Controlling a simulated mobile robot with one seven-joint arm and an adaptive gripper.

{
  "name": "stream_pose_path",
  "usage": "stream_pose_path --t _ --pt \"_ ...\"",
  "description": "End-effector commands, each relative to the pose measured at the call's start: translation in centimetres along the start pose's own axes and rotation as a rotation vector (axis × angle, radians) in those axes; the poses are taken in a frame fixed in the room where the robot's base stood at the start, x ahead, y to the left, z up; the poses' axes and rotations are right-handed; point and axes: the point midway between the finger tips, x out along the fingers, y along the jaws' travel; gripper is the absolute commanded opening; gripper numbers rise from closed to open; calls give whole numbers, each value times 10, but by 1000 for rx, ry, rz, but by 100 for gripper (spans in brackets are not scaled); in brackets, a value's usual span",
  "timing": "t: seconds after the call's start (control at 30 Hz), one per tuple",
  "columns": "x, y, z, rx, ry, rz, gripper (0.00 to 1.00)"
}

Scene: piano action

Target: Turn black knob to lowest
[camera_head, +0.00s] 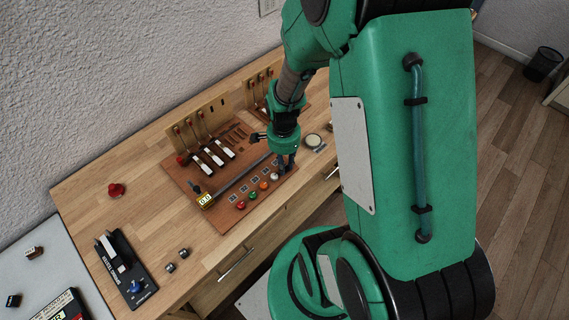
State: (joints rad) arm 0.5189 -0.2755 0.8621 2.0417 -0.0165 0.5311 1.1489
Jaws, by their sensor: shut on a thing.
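A brown wooden control board (180,178) lies on the table, with a row of coloured knobs along its front edge. From left to right I see a red knob (241,205), a green knob (252,195), an orange knob (263,185) and a whitish knob (274,177). My gripper (285,163) points down at the right end of this row. It is shut on the black knob there, which is mostly hidden by the dark fingers. The knob's setting cannot be read from here.
Upright piano-action pieces (203,125) stand at the board's back. A red object (116,190) and a black device (125,270) lie left.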

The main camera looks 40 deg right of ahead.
Motion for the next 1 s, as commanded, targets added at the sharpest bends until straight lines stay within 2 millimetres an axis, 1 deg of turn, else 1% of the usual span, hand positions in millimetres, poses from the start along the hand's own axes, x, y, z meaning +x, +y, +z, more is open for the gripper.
stream_pose_path --t 0.17,0.37,1.0 --pt "-2 0 0 -101 2 0 0" --pt "-2 0 0 -263 5 1 0" --pt "-2 0 0 -870 17 0 0"
